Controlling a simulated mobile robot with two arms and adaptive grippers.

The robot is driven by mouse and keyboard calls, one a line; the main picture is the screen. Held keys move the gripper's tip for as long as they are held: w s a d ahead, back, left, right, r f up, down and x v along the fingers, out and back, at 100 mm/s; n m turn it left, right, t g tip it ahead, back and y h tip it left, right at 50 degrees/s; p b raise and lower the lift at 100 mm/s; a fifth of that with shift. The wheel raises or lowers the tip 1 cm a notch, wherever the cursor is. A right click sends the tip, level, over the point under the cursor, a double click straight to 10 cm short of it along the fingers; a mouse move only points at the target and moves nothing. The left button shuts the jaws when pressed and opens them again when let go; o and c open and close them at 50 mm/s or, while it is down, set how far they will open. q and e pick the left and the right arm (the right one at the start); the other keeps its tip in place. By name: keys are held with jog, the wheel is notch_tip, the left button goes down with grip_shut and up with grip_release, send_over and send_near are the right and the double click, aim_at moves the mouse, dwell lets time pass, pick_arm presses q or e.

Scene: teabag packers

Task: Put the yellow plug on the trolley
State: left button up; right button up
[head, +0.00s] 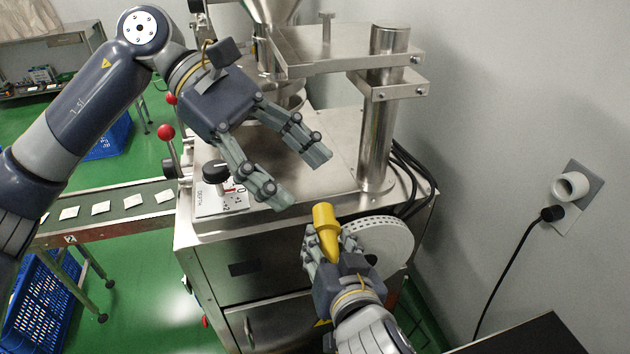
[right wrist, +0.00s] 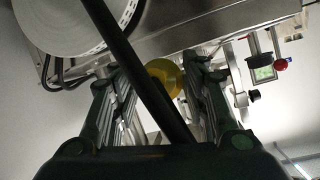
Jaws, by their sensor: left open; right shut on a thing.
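The yellow plug (head: 325,222) is a tapered, bright piece in front of the steel machine. My right gripper (head: 329,243) is shut on it. The plug also shows in the right wrist view (right wrist: 163,74), between the fingers, partly hidden by a dark bar. My left gripper (head: 301,176) is open and empty above the machine's top, up and to the left of the plug. I cannot make out a trolley for sure; a dark flat surface (head: 545,338) shows at the bottom right.
The steel machine (head: 245,268) with a post (head: 380,130) and a white perforated disc (head: 388,236) stands close to my right gripper. A conveyor (head: 130,212) with small packets runs left. A wall socket with a black cable (head: 508,262) is at right.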

aim_at(326, 211)
pick_arm(q)
jog(key=w+d+f+m+t+y, duration=0.1)
jog(key=w+f+m+t+y, duration=0.1)
jog(key=f, duration=0.3)
jog(key=w+d+f+m+t+y, duration=0.2)
jog(key=w+f+m+t+y, duration=0.1)
jog(key=f, duration=0.3)
jog(key=w+d+f+m+t+y, duration=0.2)
jog(key=w+f+m+t, duration=0.1)
jog(key=f+t, duration=0.1)
jog(key=shift+w+f+m+y, duration=0.2)
jog(key=shift+f+m+y, duration=0.2)
jog(key=shift+f, duration=0.3)
jog(key=shift+s, duration=0.1)
jog(key=c, duration=1.2)
jog(key=shift+c, duration=0.6)
pick_arm(e)
jog(key=o, duration=1.2)
jog(key=shift+a, duration=0.1)
